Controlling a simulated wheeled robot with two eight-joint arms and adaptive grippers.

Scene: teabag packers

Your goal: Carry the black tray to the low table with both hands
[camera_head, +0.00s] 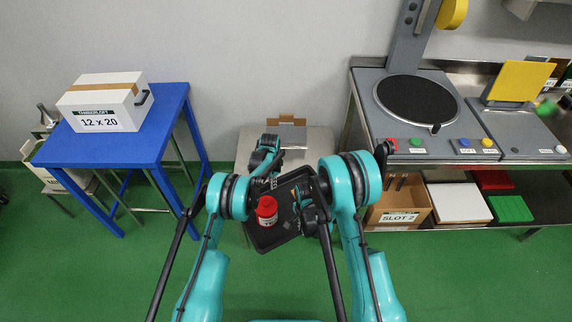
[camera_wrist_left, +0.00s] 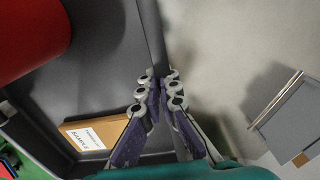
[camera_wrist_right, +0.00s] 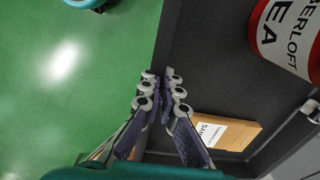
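The black tray (camera_head: 268,238) hangs tilted in the head view, partly hidden by my arms. It carries a red can with a white label (camera_head: 267,210) and a small brown box marked SAMPLE (camera_wrist_left: 95,134). My left gripper (camera_wrist_left: 157,80) is shut on one tray rim. My right gripper (camera_wrist_right: 161,80) is shut on the opposite rim; the can (camera_wrist_right: 288,35) and the brown box (camera_wrist_right: 225,131) also show in the right wrist view. The low table (camera_head: 318,140) is the pale grey one against the wall, just beyond the tray; my arms cover part of it.
A brown and grey item (camera_head: 287,132) lies at the back of the low table. A blue table (camera_head: 170,110) with a white box (camera_head: 105,100) stands left. A grey workbench (camera_head: 445,110) stands right, with a SLOT 2 carton (camera_head: 400,205) below. Green floor is open in front.

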